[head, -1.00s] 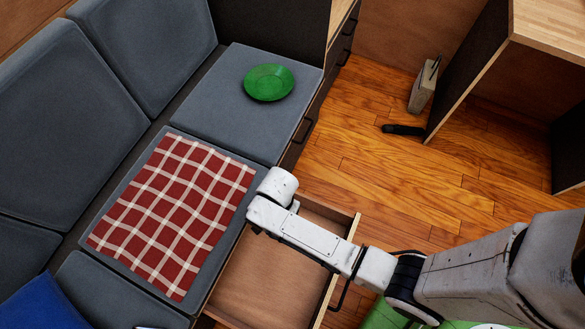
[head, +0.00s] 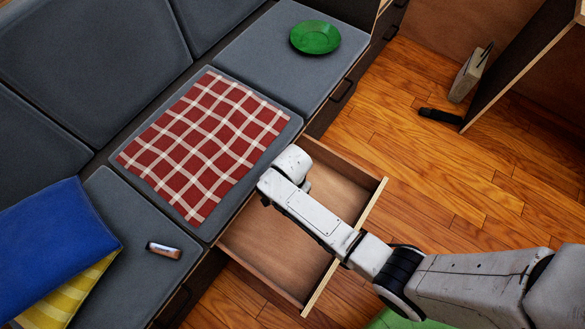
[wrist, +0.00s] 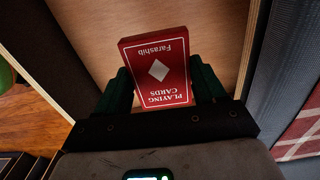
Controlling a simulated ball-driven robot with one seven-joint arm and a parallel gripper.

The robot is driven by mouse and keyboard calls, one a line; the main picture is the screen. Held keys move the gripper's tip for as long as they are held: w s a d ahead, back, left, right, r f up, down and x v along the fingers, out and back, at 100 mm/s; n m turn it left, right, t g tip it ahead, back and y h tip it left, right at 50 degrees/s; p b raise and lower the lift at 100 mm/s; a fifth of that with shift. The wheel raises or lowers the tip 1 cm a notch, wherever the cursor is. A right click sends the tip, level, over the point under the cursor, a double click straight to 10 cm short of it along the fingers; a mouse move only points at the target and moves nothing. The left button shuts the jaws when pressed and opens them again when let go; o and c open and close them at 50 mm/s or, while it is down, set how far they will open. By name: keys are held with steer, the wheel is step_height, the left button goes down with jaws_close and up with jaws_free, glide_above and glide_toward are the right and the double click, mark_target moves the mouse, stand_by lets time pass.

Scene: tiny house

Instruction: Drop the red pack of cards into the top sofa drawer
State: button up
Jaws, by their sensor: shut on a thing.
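The red pack of cards (wrist: 158,70) is held between the two dark green fingers of my gripper (wrist: 160,88) in the wrist view. Behind it in that view is the bare wooden bottom of the open sofa drawer (wrist: 95,30). In the head view the drawer (head: 270,255) is pulled out from under the sofa and looks empty. My arm reaches across the drawer, with its wrist near the sofa edge. My gripper and the pack are hidden behind the arm in the head view.
A red checked cloth (head: 205,145) lies on the sofa seat (head: 265,65), with a green plate (head: 315,37) farther back. A blue pillow (head: 55,245), a yellow pillow (head: 85,290) and a small brown-and-silver object (head: 164,250) are at left. A grey box (head: 470,72) stands on the wooden floor.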

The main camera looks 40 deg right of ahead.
steer(key=shift+f+b, duration=0.95)
steer(key=shift+f, duration=0.45)
steer(key=o, duration=1.2)
steer(key=shift+c, duration=0.2)
step_height(320, 180, up, 11)
steer(key=p, duration=0.3)
steer(key=shift+p, duration=0.4)
